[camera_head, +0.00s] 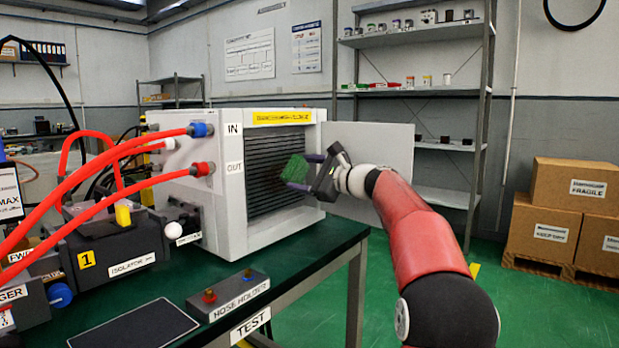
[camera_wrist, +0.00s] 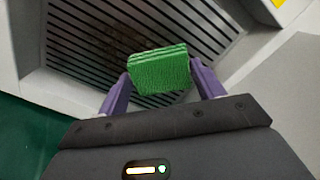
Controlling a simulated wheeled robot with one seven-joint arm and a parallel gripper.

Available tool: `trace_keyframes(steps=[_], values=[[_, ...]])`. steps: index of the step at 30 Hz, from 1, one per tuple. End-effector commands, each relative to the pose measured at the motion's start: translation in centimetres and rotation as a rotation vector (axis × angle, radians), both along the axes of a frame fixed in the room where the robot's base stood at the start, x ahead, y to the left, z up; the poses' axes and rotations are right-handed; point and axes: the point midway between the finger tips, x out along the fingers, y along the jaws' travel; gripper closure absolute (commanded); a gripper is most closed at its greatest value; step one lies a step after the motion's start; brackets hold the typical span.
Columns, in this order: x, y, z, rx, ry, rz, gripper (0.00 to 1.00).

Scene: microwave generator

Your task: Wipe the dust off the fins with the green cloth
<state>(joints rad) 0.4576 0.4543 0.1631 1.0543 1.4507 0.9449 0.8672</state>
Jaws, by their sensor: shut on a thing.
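The green cloth (camera_head: 294,168) is a small folded block held between the purple fingers of my gripper (camera_head: 303,172). In the wrist view the cloth (camera_wrist: 160,72) sits between the two fingertips of my gripper (camera_wrist: 160,80). The dark horizontal fins (camera_head: 265,165) are in the open front of the white unit. The fins (camera_wrist: 90,40) also fill the back of the wrist view, with a brownish dusty patch (camera_wrist: 125,48) partly hidden by the cloth. The cloth is in front of the fins; I cannot tell whether it touches them.
The white unit (camera_head: 215,215) stands on a dark green bench, its panel door (camera_head: 365,150) open to the right behind my arm. Red hoses (camera_head: 110,155) run to its IN and OUT ports. A hose holder (camera_head: 238,293) lies in front. Boxes (camera_head: 570,190) stand at right.

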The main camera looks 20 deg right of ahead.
Motion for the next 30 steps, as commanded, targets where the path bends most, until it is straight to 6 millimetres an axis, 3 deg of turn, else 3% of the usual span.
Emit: trace_keyframes(steps=[30], values=[[-3.7,5.2,-0.1,0.002,0.001,0.004,0.51]])
